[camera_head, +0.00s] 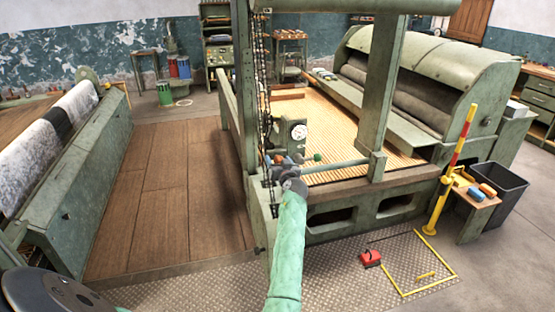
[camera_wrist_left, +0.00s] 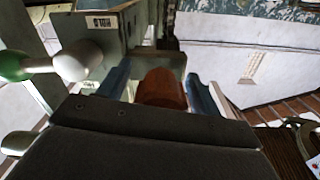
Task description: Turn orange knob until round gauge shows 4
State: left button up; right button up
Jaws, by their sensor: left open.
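The orange knob (camera_wrist_left: 162,88) shows in the left wrist view as a rounded orange-brown piece between the two blue fingers of my left gripper (camera_wrist_left: 158,74). The fingers are open, one on each side of it, and I cannot tell whether they touch it. In the head view my left gripper (camera_head: 284,163) is at the green control box (camera_head: 291,146) and hides most of the knob. The round gauge (camera_head: 299,131), with a white face, is on that box, above and right of the gripper. Its reading is too small to tell. My right gripper is not in view.
A green ball-ended lever (camera_head: 317,157) stands right of the gripper; it also shows in the left wrist view (camera_wrist_left: 16,66). Chains (camera_head: 258,70) hang by the green frame post. A yellow-red post (camera_head: 453,165) and a grey bin (camera_head: 498,190) stand at right.

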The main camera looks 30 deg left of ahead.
pick_arm(q)
jog(key=shift+c, duration=0.5)
jog(key=shift+r, duration=0.1)
jog(key=c, duration=0.9)
jog(key=shift+m, duration=0.3)
